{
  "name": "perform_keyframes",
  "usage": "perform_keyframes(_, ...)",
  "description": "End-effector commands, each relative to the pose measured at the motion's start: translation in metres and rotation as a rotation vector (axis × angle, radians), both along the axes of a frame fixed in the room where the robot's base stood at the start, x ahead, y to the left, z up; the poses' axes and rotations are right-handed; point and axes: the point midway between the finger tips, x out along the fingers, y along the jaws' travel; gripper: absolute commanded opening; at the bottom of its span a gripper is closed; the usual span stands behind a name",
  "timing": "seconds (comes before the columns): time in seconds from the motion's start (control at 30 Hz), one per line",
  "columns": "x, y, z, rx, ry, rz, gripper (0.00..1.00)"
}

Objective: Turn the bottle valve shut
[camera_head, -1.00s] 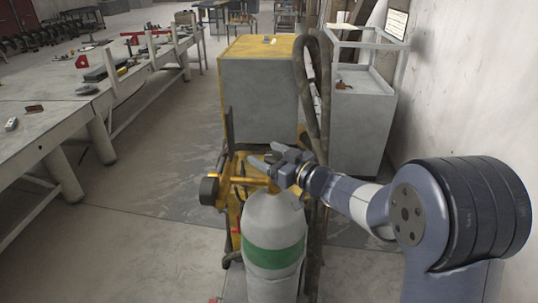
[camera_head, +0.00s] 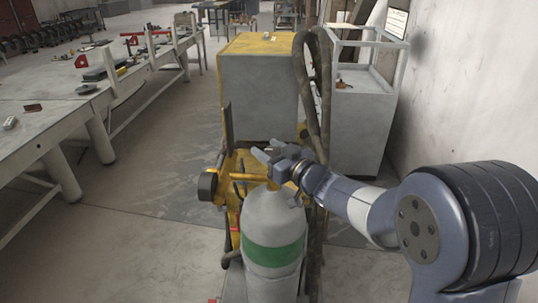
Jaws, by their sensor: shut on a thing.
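The grey gas bottle (camera_head: 273,225) with a green band stands upright at the lower middle of the head view. Its valve is at the top, mostly hidden behind my gripper. A dark round knob (camera_head: 207,186) sits to the left, at the end of a yellow part (camera_head: 233,177). My gripper (camera_head: 268,156) is just above the bottle's top, coming in from the right, with its fingers pointing left. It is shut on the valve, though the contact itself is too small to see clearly.
A yellow-topped grey cabinet (camera_head: 259,95) stands behind the bottle. Thick hoses (camera_head: 321,100) hang beside it. A grey stand (camera_head: 361,120) is at the right, near the wall. A long workbench (camera_head: 60,105) with tools runs along the left. The floor between bench and bottle is clear.

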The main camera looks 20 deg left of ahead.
Motion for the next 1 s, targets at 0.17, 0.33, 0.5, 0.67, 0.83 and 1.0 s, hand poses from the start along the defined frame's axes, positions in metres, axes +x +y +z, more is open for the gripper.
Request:
perform_keyframes(0.17,0.000,0.000,0.001,0.001,0.001,-0.005,0.24)
perform_keyframes(0.33,0.000,0.000,0.001,0.001,0.001,-0.005,0.52)
perform_keyframes(0.5,0.000,0.000,0.000,0.000,0.001,-0.005,0.65)
perform_keyframes(0.67,0.000,0.000,0.000,0.000,0.001,-0.004,0.69)
perform_keyframes(0.83,-0.001,-0.003,0.000,0.000,0.001,-0.005,0.69)
perform_keyframes(1.0,-0.013,-0.022,0.000,0.000,0.001,-0.007,0.69)
